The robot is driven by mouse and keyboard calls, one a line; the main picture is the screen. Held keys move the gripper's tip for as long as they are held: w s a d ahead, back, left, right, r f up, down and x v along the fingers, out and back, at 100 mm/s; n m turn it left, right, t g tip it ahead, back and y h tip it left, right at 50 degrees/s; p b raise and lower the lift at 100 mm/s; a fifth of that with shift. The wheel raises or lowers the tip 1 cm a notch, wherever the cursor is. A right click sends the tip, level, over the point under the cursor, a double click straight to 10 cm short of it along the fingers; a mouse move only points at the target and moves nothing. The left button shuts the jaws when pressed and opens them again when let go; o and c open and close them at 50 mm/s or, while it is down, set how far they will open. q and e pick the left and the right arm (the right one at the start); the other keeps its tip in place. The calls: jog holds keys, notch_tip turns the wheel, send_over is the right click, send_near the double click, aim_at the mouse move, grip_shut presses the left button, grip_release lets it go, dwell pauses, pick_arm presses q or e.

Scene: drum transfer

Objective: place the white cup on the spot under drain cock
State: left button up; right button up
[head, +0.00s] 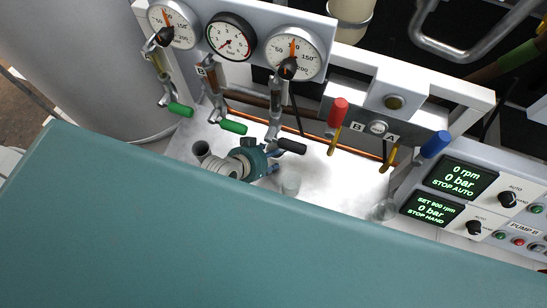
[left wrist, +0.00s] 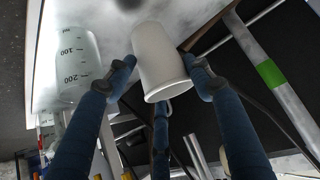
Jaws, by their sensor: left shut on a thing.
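In the left wrist view the white cup (left wrist: 158,52) sits between the dark blue fingers of my left gripper (left wrist: 160,62), which is shut on it. The cup looks tilted in this view.
A large teal surface (head: 180,230) hides the foreground. Control panels (head: 460,180) are at right. A graduated beaker (left wrist: 75,65) is beside the gripper in the wrist view.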

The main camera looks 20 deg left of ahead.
aim_at(271, 160)
pick_arm(q)
notch_tip(271, 160, down, 4)
jog(key=shift+r, duration=0.25)
jog(key=shift+f, duration=0.1)
jog(key=o, duration=0.9)
